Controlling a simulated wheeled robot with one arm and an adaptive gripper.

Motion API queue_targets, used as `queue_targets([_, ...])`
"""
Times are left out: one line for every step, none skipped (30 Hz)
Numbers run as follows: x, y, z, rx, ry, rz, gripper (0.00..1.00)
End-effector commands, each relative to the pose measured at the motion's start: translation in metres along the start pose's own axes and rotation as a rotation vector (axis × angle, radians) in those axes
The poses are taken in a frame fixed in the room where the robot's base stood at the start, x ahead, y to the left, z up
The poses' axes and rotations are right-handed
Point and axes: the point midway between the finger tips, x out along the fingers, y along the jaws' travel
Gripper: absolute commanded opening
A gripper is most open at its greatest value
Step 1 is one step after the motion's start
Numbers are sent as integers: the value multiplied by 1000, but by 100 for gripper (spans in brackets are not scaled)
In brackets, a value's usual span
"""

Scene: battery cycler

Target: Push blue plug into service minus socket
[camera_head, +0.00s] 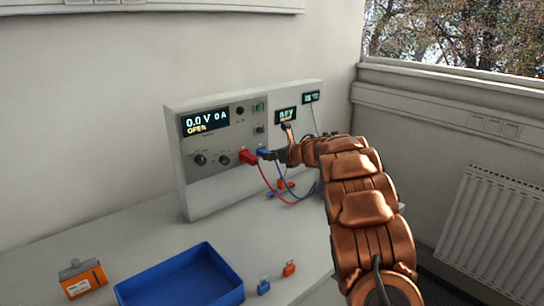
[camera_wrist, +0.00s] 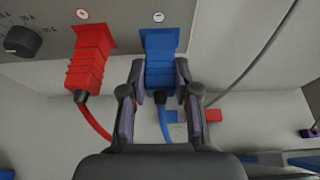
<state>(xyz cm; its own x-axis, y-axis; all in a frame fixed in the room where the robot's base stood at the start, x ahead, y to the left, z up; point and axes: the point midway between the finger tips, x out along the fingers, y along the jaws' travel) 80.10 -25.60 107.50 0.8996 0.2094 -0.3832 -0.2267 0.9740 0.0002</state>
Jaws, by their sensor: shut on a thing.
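My gripper (camera_wrist: 160,74) is shut on the blue plug (camera_wrist: 160,48), with one finger on each side of its rear body. In the wrist view the plug's wide front end is at the panel below a round marker, in line with the red plug's front. The socket itself is hidden behind the plug, and I cannot tell how deep it sits. In the head view the blue plug (camera_head: 264,152) is just right of the red plug (camera_head: 249,157), at the lower edge of the cycler's panel. The red plug (camera_wrist: 88,60) also shows in the wrist view.
The cycler (camera_head: 190,172) stands on a light bench, its display reading 0.0 V, 0 A, OPEN. Red and blue cables hang below the plugs. A blue tray (camera_head: 180,280), an orange box (camera_head: 83,280) and small blue and orange connectors (camera_head: 289,268) lie in front.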

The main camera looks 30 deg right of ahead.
Motion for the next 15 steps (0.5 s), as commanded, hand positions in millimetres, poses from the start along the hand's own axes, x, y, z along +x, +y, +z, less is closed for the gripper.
queue_targets([0, -1, 0, 0, 0, -1, 0])
queue_targets([0, -1, 0, 0, 0, -1, 32])
queue_targets([-1, -1, 0, 0, 0, -2, 37])
queue_targets([-1, -1, 0, 0, 0, -2, 40])
queue_targets([-1, -1, 0, 0, 1, -2, 43])
queue_targets([-1, -1, -1, 0, 1, -1, 47])
queue_targets([0, -1, -1, 0, 1, -1, 50])
queue_targets([0, -1, -1, 0, 1, -1, 53])
queue_targets([0, -1, 0, 0, 1, -1, 57])
queue_targets([0, -1, 0, 0, 1, -1, 60])
queue_targets([0, -1, 0, 0, 1, -1, 60])
queue_targets([0, -1, 0, 0, 1, -1, 60])
queue_targets([0, 0, 0, 0, 1, -1, 60])
queue_targets([0, 0, 0, 0, 1, -1, 60])
queue_targets([0, 0, 0, 0, 1, -1, 60])
